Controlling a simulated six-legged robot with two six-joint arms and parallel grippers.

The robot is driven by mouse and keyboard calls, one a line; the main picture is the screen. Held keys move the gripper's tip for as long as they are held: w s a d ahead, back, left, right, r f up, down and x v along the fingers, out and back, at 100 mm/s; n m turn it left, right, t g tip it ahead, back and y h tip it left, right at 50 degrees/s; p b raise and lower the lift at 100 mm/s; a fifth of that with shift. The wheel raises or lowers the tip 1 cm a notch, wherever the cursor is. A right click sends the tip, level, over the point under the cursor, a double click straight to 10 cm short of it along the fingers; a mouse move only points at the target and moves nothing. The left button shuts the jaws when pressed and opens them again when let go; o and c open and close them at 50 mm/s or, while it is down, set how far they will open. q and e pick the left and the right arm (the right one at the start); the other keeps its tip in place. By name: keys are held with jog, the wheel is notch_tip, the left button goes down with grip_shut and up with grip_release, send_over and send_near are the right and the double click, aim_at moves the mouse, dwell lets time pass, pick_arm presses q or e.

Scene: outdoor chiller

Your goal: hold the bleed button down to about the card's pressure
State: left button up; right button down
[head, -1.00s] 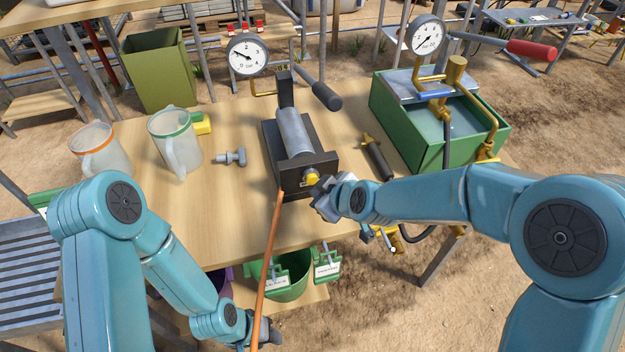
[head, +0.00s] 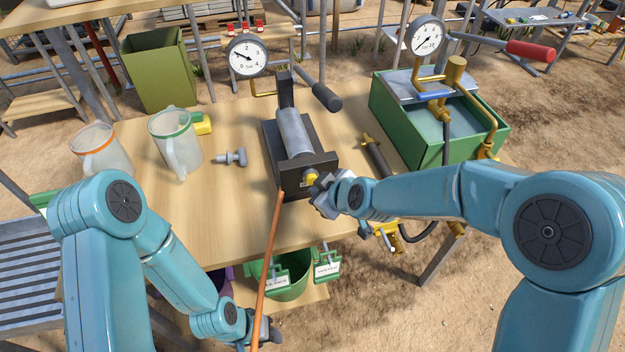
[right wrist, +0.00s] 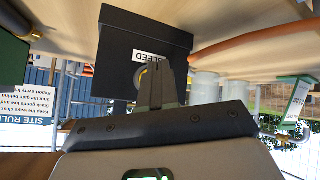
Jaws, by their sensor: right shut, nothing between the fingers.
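The yellow bleed button (head: 311,176) sits on the front face of a black pump block (head: 296,185). In the right wrist view the button (right wrist: 142,77) is partly hidden behind my fingers, under a BLEED label. My right gripper (head: 318,186) is shut and empty, its fingertips (right wrist: 157,72) at the button; I cannot tell how far it is pressed. The round gauge (head: 247,56) above the pump has its needle pointing left, near 1. White cards (head: 276,283) (head: 327,268) hang at the table front, too small to read. My left gripper (head: 266,332) is low, beside an orange rod.
Two jugs (head: 174,145) (head: 100,150) and a grey fitting (head: 231,158) stand left on the table (head: 225,205). A green tank (head: 400,120) with its own gauge (head: 426,36) is right. A green bucket (head: 292,288) sits below.

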jog(key=shift+w+a, duration=0.15)
jog(key=shift+w, duration=0.35)
dwell(1.8)
jog(key=shift+s, duration=0.1)
dwell(1.9)
jog(key=shift+s+d, duration=0.3)
jog(key=shift+s, duration=0.5)
jog(key=shift+s+d, duration=0.15)
jog(key=shift+s, duration=0.25)
jog(key=s, duration=0.2)
jog(key=s+d+b, duration=0.1)
jog(key=s, duration=0.1)
jog(key=shift+d, duration=0.1)
